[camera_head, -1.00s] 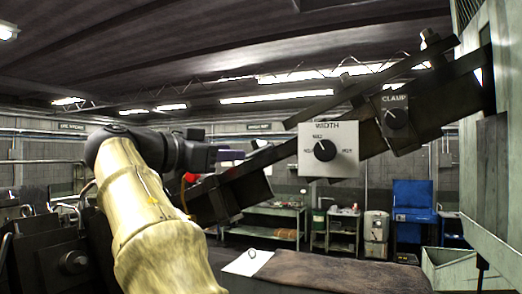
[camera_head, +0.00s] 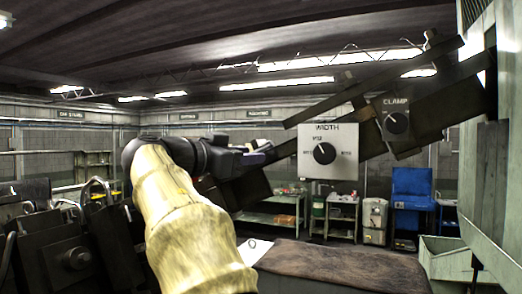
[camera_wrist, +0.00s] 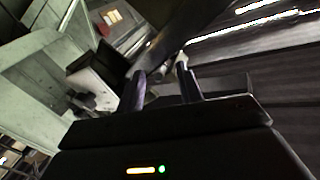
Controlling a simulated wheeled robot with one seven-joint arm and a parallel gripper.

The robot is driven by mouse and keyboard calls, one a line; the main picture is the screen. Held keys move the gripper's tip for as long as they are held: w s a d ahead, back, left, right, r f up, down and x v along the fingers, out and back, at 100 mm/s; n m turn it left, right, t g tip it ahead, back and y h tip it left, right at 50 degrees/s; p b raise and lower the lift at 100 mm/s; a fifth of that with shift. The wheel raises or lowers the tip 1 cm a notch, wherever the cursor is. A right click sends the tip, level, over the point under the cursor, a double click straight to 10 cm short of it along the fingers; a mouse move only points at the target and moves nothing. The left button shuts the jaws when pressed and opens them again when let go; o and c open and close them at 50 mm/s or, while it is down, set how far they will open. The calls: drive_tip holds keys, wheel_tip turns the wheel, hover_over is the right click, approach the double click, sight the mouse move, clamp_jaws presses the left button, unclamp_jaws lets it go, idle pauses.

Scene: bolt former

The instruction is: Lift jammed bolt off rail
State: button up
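The dark inclined rail (camera_head: 440,112) climbs from lower left to upper right in the head view. My gripper (camera_head: 272,153) is beside its lower part, just left of the white WIDTH plate (camera_head: 342,168). In the wrist view, the two fingers of my gripper (camera_wrist: 160,66) stand apart, pointing at a dark beam of the rail (camera_wrist: 180,28). A small grey shape shows just beyond the fingertips; I cannot tell whether it is the bolt. No bolt is clearly visible in the head view, where my gripper covers part of the rail.
A CLAMP dial (camera_head: 396,122) is fixed higher on the rail. A pale green cabinet (camera_head: 490,170) stands at right, with an open bin (camera_head: 446,258) below. A brown mat (camera_head: 340,270) and white paper (camera_head: 254,249) lie in front. Dark machinery (camera_head: 75,255) is at left.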

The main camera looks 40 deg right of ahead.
clamp_jaws()
drive_tip(key=shift+s+b, duration=0.1)
drive_tip(key=shift+b, duration=0.2)
wheel_tip(320, 180, up, 12)
drive_tip(key=p, duration=0.3)
drive_tip(key=s+b, duration=0.8)
drive_tip(key=s, duration=1.1)
drive_tip(key=shift+s+f, duration=0.2)
drive_tip(key=shift+s, duration=0.2)
drive_tip(key=shift+w, duration=0.1)
